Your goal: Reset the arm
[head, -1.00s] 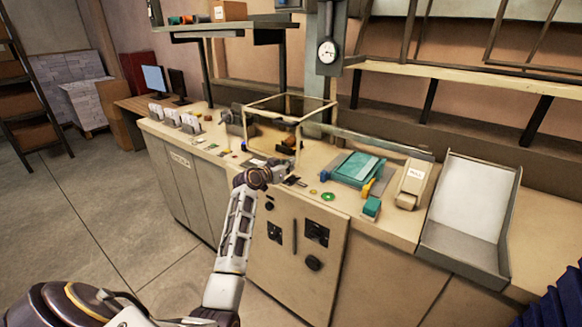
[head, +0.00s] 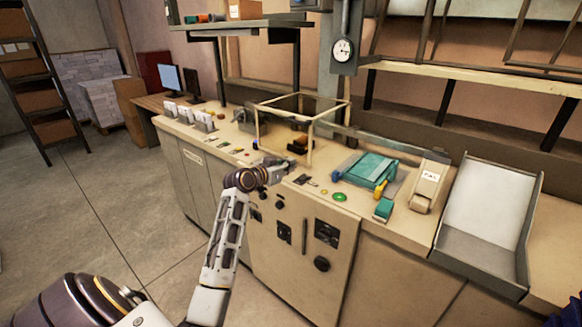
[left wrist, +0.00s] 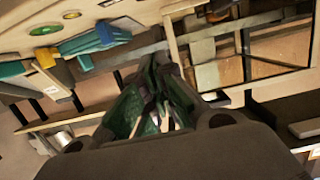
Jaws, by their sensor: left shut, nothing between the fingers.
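My left arm (head: 224,235) reaches up from the lower left in the head view. My left gripper (head: 283,167) is at its end, small and partly hidden behind the wrist, near the front edge of the beige counter (head: 400,232). In the left wrist view my left gripper (left wrist: 156,62) shows its dark fingers closed together at the tips, with nothing between them. My right gripper is not in view.
On the counter are an open box frame (head: 310,135), a teal device (head: 368,170), a beige dispenser (head: 428,185) and a grey tray (head: 487,215). White card holders (head: 188,115) stand at the left. Open floor (head: 75,215) lies left of the counter.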

